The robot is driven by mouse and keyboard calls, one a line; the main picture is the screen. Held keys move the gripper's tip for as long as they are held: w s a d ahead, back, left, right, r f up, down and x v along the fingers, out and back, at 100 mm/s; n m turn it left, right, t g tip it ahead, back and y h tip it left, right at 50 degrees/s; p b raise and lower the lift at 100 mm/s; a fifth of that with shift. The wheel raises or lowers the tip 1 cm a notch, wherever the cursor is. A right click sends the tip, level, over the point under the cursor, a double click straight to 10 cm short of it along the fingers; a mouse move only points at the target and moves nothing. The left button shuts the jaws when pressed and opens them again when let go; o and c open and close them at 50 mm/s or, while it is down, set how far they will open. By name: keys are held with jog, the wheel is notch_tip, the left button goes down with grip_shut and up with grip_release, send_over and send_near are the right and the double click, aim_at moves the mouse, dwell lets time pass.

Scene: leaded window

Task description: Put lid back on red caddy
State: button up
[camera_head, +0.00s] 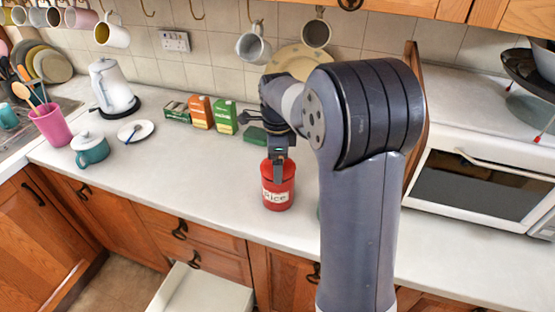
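A red caddy (278,196) with a white label, which seems to read "Rice", stands upright on the pale worktop near its front edge. My gripper (279,172) points down at the caddy's top, with its dark fingers in front of or against the red upper part. A red lid-like top (290,168) shows around the fingers. I cannot tell whether it is seated on the rim or held just over it. The fingers are too small and dark to tell open from shut.
A sliver of something green (318,211) shows beside my arm, which hides the rest. A dark green object (255,136) and several small cartons (200,112) stand behind. A teal pot (90,152) and a saucer (135,131) are left. The worktop left of the caddy is clear.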

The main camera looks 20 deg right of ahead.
jog(key=o, duration=0.8)
jog(key=shift+r, duration=0.15)
jog(key=shift+r+p, duration=3)
jog(key=shift+r, duration=0.4)
grip_shut()
